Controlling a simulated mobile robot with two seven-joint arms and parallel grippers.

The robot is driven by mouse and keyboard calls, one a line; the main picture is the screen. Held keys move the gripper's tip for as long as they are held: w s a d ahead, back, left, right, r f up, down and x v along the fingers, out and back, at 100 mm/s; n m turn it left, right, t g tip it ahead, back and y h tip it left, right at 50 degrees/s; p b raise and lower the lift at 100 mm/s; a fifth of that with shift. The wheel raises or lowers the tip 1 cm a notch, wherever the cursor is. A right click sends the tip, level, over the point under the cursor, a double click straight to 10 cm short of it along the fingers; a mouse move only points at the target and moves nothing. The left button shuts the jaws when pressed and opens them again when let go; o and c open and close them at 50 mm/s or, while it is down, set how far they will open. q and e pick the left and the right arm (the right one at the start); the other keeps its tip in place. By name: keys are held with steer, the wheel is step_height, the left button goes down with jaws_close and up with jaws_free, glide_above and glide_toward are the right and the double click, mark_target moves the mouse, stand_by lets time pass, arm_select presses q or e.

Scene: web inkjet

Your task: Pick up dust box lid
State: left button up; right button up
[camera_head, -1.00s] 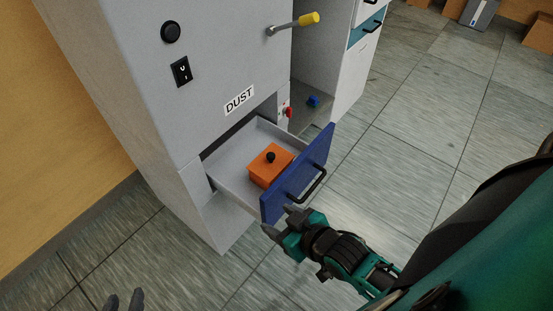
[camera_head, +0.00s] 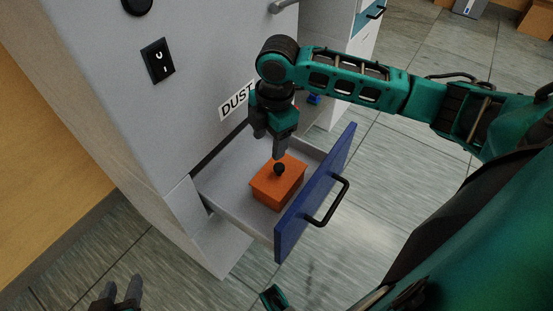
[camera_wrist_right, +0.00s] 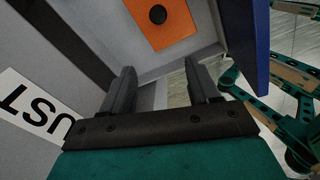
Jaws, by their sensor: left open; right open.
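The orange dust box (camera_head: 278,184) sits inside the open drawer, with a round black knob (camera_head: 279,168) on top of its lid. The box and knob (camera_wrist_right: 158,14) also show at the top of the right wrist view. My right gripper (camera_head: 279,150) points down over the drawer, close to the knob in the head view. In the right wrist view its two fingers (camera_wrist_right: 163,84) are apart with nothing between them, and the knob lies beyond the fingertips. My left gripper (camera_head: 122,290) is at the bottom left, open and empty, away from the cabinet.
The drawer (camera_head: 228,190) is pulled out of the grey cabinet (camera_head: 210,60) below a DUST label (camera_head: 237,101). Its blue front (camera_head: 318,190) has a black handle (camera_head: 334,200).

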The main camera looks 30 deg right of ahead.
steer(key=d, duration=0.3)
steer(key=b, duration=0.3)
glide_above(279, 167)
steer(key=shift+n+g+h, duration=0.3)
steer(key=shift+n+h, duration=0.1)
step_height(279, 167, down, 7)
steer(key=shift+s+a+r, duration=0.1)
steer(key=shift+r, duration=0.1)
step_height(279, 167, down, 5)
steer(key=shift+b, duration=1.15)
arm_select(q)
steer(key=f, duration=0.5)
steer(key=shift+w+d+f, duration=0.1)
steer(key=shift+w+f, duration=0.15)
steer(key=shift+w, duration=0.05)
arm_select(e)
steer(key=shift+c, duration=0.2)
arm_select(q)
steer(key=shift+w+r, duration=0.1)
arm_select(e)
jaws_close()
